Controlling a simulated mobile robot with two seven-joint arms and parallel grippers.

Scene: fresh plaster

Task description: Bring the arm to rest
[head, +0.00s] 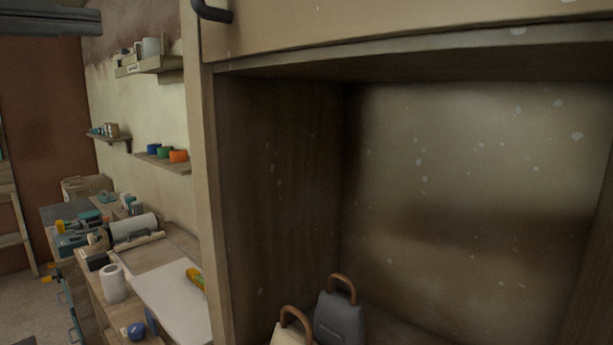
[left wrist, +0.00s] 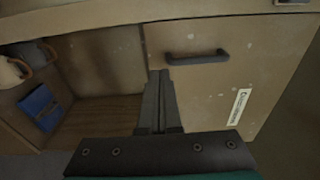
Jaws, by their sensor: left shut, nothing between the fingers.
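My left gripper (left wrist: 160,100) shows in the left wrist view, its two dark fingers closed together with nothing between them. It is in front of a beige cabinet door (left wrist: 210,95) with a dark bar handle (left wrist: 197,57) and a white label. The fingertips are near the left end of the handle in the picture; I cannot tell whether they touch. I make out neither gripper clearly in the head view. My right gripper is in neither view.
An open cabinet compartment (head: 470,200) fills the right of the head view, with a grey bag (head: 340,318) and a cream bag (head: 288,335) low inside. At left is a cluttered workbench (head: 145,262) under wall shelves. A blue item (left wrist: 40,107) lies in the left wrist view.

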